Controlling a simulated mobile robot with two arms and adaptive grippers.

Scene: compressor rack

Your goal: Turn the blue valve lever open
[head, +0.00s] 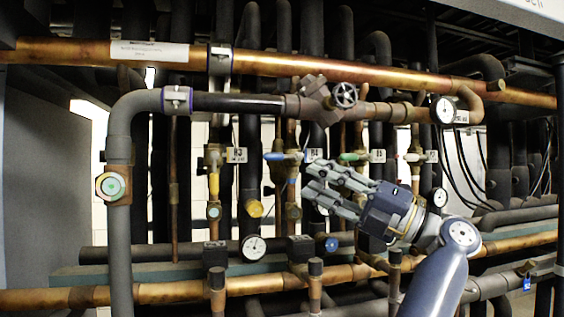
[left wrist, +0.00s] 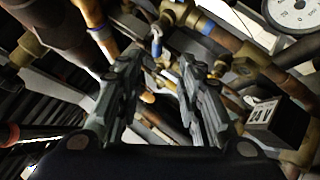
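The blue valve lever (head: 281,156) lies roughly level across a thin vertical pipe, left of a tag marked R4 (head: 314,155). In the left wrist view the open gripper (left wrist: 160,64) faces pipes and fittings. A small blue part shows beyond the fingers there, but I cannot tell whether it is the lever.
A green lever (head: 352,157) sits right of the blue one. A round handwheel (head: 344,95) and copper pipe (head: 280,64) run above. Gauges (head: 253,247) and a lower copper pipe (head: 170,292) lie below. Pipes crowd closely around the gripper.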

